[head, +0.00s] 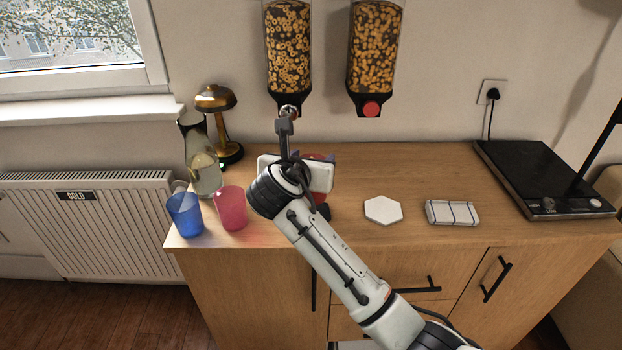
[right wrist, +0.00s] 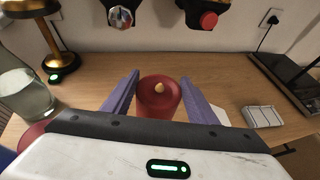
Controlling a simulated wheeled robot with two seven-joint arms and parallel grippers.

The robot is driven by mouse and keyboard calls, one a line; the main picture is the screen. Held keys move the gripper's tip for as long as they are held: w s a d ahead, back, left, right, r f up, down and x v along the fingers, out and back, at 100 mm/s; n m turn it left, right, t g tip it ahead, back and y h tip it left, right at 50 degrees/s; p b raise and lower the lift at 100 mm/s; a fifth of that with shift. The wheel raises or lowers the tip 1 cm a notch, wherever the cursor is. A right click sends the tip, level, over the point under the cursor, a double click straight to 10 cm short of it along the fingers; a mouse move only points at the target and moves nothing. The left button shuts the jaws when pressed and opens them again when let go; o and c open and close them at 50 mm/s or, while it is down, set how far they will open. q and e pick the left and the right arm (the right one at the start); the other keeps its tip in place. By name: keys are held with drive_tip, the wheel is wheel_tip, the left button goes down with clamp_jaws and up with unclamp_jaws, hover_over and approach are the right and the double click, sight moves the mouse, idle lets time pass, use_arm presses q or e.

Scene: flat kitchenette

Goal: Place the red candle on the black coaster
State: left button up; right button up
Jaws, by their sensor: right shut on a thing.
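The red candle (right wrist: 158,102) stands between the two purple fingers of my right gripper (right wrist: 158,95) in the right wrist view, with its pale wick spot facing the camera. My right gripper (head: 314,158) is shut on it. In the head view the candle is mostly hidden behind the white gripper body; only some red shows. A small dark shape (head: 323,212) shows just below the gripper in the head view; I cannot tell if it is the black coaster, and no black coaster shows clearly. My left gripper is not in view.
A white hexagonal coaster (head: 383,210) and a folded striped cloth (head: 453,213) lie to the right. A pink cup (head: 231,210), blue cup (head: 185,215), glass jug (head: 205,175) and brass lamp (head: 218,110) stand left. Two cereal dispensers (head: 374,50) hang behind. A black hob (head: 535,175) is far right.

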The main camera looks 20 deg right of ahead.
drive_tip(key=shift+f, duration=2.25)
drive_tip(key=shift+f, duration=0.1)
drive_tip(key=o, duration=1.7)
drive_tip(key=shift+f, duration=0.1)
drive_tip(key=shift+c, duration=0.2)
drive_tip(key=shift+a, duration=0.1)
drive_tip(key=v, duration=1.2)
